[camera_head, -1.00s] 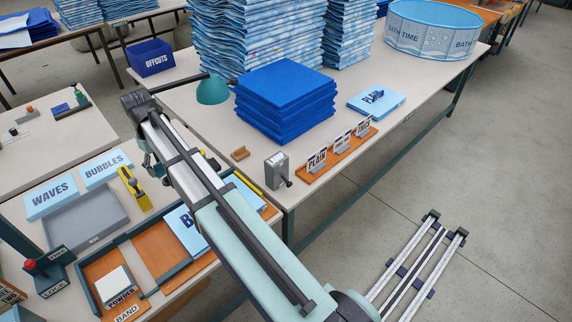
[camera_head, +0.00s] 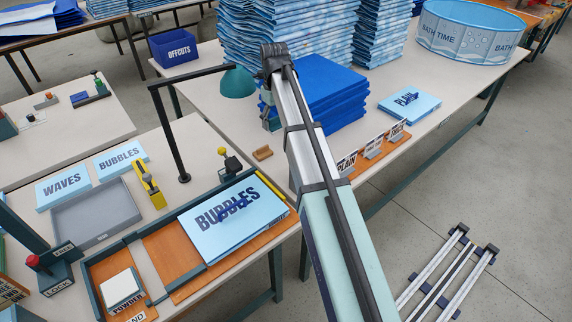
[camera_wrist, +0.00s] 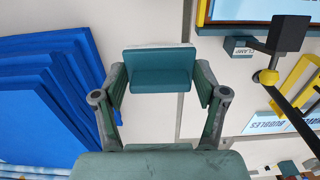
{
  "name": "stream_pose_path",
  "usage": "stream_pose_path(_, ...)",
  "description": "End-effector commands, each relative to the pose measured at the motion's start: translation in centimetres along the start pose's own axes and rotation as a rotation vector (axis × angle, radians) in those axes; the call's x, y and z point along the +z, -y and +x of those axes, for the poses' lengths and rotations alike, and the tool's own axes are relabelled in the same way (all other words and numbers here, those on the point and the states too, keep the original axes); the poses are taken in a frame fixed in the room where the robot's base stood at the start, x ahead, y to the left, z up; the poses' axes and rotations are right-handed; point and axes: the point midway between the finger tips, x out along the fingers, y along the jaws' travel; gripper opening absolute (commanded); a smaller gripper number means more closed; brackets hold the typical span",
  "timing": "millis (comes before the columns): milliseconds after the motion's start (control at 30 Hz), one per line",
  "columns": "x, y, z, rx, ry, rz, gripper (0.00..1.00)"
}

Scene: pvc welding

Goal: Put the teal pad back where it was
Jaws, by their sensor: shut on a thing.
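The teal pad (camera_wrist: 158,72) shows in the wrist view as a small block with a pale far edge. It sits between the two fingertips of my gripper (camera_wrist: 160,82), which is shut on it. The table surface shows beyond the pad. In the head view my arm hides the pad and most of my gripper (camera_head: 270,115), which is beside the dark blue stack (camera_head: 335,100).
In the head view, the BUBBLES pad (camera_head: 225,235), lamp post (camera_head: 172,130) and small brown block (camera_head: 263,153) stand left of my arm.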

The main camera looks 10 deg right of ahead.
Motion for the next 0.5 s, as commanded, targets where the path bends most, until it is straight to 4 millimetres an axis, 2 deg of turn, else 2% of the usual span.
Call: stream_pose_path(500, 0.2, 0.0, 11.8, -0.002, 0.004, 0.001, 0.44)
